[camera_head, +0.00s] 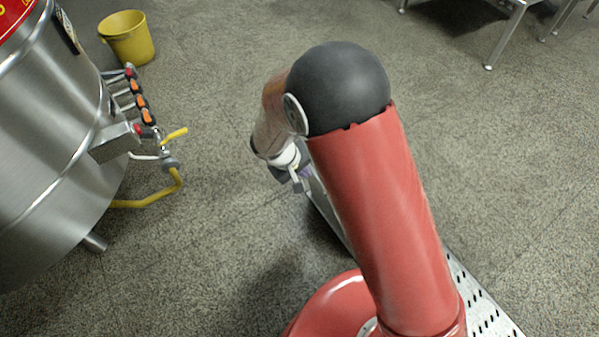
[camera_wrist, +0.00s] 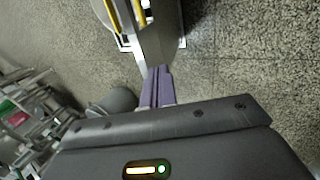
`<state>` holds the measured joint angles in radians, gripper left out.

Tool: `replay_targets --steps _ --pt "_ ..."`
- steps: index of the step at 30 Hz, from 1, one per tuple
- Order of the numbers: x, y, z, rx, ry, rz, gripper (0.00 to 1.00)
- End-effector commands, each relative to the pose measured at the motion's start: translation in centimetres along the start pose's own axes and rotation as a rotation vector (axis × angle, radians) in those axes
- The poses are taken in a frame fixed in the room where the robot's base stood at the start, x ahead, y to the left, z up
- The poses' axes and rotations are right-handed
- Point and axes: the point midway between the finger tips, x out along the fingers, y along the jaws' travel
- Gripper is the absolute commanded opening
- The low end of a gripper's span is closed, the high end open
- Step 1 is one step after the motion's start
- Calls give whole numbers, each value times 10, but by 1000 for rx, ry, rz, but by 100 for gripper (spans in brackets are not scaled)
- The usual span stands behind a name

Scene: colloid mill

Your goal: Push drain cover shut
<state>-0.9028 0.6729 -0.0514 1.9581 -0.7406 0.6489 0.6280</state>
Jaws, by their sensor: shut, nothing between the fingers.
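A perforated metal plate (camera_head: 482,300), which looks like the drain cover, shows at floor level on the lower right in the head view. My red arm crosses in front of much of it. A straight metal edge (camera_head: 328,212) on the arm's other side may belong to the same cover. I cannot tell how far open it is. My gripper (camera_head: 307,172) is partly hidden behind my arm near that edge. In the wrist view its purple fingers (camera_wrist: 157,86) are shut together and empty.
A large steel vessel (camera_head: 45,150) with orange-handled valves (camera_head: 140,100) and a yellow hose (camera_head: 150,200) stands left. A yellow bucket (camera_head: 128,38) is behind it. Metal table legs (camera_head: 505,35) stand at the upper right. The speckled floor between is clear.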

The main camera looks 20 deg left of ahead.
Motion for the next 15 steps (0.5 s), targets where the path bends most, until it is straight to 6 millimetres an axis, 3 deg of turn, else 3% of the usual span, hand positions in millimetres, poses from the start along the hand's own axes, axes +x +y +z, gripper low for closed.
replay_targets --steps 8,15 --pt "0 1 0 0 0 -4 0" --pt "1 20 1 5 -3 -59 0"
